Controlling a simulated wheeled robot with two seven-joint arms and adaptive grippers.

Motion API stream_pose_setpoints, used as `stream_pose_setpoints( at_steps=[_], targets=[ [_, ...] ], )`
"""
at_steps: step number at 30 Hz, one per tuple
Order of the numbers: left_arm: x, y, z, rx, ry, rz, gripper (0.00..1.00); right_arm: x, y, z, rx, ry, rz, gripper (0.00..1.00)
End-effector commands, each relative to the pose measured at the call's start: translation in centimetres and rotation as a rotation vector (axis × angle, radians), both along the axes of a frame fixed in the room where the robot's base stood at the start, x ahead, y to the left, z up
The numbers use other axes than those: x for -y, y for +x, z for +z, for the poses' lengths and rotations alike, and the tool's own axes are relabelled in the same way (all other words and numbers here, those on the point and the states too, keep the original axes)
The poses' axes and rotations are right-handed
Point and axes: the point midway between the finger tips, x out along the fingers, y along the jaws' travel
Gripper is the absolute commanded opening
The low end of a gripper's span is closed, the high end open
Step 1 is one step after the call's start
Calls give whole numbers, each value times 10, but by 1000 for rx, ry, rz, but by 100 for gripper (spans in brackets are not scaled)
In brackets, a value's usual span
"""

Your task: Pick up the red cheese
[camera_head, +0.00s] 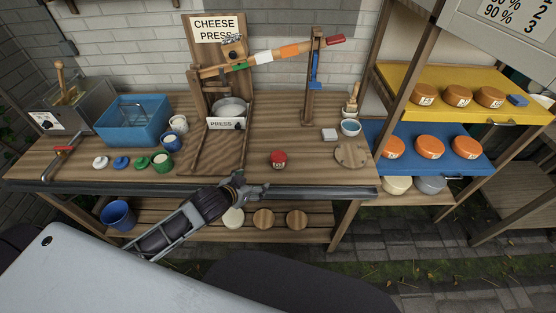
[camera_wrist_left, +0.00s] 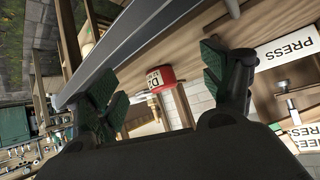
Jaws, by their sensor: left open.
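The red cheese (camera_head: 278,158) is a small red round with a pale label on its side. It sits on the wooden table (camera_head: 255,160), near the front edge and right of the press. My left gripper (camera_head: 238,188) is at the table's front edge, left of the cheese and nearer to me. In the left wrist view the red cheese (camera_wrist_left: 160,76) shows between the green-padded fingers, some way beyond them. The left gripper (camera_wrist_left: 163,88) is open, with nothing in it. My right gripper is not in view.
A metal rail (camera_head: 310,190) runs along the table's front edge. The cheese press (camera_head: 228,105) stands behind. A round wooden board (camera_head: 351,155), a white block (camera_head: 329,134) and a blue-white bowl (camera_head: 350,127) lie to the right. Small cups and lids stand left. The tabletop around the cheese is clear.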

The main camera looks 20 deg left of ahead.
Motion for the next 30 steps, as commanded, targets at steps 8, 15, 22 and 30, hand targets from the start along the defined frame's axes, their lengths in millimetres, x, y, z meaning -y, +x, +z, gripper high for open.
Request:
stream_pose_setpoints(
  at_steps=[8,15,22,30],
  targets=[
    [-3,24,15,115,-51,-83,81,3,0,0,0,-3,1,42],
    [-6,38,28,186,-108,-164,81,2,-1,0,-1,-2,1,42],
    [-10,45,37,220,-152,-222,81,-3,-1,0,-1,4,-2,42],
    [-10,46,39,226,-166,-236,81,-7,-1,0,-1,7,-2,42]
  ],
)
